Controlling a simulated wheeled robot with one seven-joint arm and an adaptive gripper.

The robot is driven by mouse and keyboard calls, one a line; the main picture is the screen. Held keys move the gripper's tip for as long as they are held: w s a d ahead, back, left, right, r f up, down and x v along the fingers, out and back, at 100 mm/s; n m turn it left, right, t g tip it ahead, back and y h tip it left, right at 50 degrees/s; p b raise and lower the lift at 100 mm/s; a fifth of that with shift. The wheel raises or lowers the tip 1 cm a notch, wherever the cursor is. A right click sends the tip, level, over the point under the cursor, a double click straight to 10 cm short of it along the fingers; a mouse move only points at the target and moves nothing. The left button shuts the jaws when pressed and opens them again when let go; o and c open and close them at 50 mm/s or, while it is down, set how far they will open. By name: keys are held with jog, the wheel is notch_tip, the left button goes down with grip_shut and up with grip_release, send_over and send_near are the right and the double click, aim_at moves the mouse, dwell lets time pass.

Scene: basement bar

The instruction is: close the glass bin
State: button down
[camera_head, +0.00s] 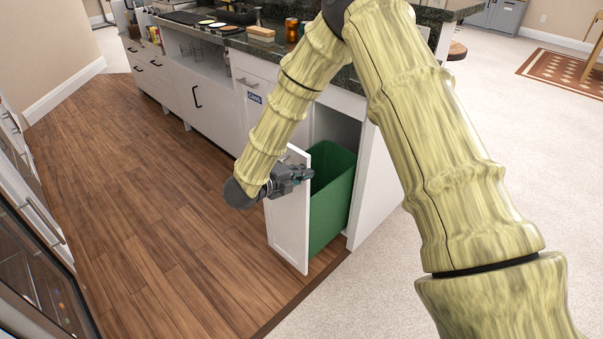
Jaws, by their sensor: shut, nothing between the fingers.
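The pull-out bin is a green container (334,195) behind a white front panel (288,225). It stands pulled out of the white cabinet at the right end of the counter, and its open top faces up. I take it to be the glass bin; no glass label shows on it. My gripper (309,175) is shut and empty at the upper part of the front panel. The fingertips overlap the panel's right edge and the green container in the picture. I cannot tell whether they touch the panel. My wrist hides part of the panel's face and any label there.
A closed front labelled CANS (254,98) is left of the bin, with more white drawers (195,95) beyond. The dark countertop (345,78) holds a sponge-like block (261,34) and jars. Wood floor (165,190) is clear at left; a white cabinet row (30,195) edges it.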

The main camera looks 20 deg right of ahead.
aim_at(365, 132)
jog(key=w+d, duration=0.3)
jog(key=d, duration=0.5)
jog(key=w+d, duration=0.4)
jog(key=d, duration=0.5)
jog(key=w+d, duration=0.3)
jog(key=d, duration=0.6)
jog(key=shift+w, duration=0.3)
jog(key=shift+w+d+r, duration=0.1)
jog(key=shift+w+d, duration=0.1)
jog(key=shift+d, duration=0.05)
jog(key=shift+s+a, duration=0.1)
jog(key=shift+a, duration=0.15)
jog(key=f+v, duration=0.1)
jog(key=v, duration=1.2)
jog(key=shift+s+a+p, duration=0.25)
jog(key=shift+a+p, duration=0.1)
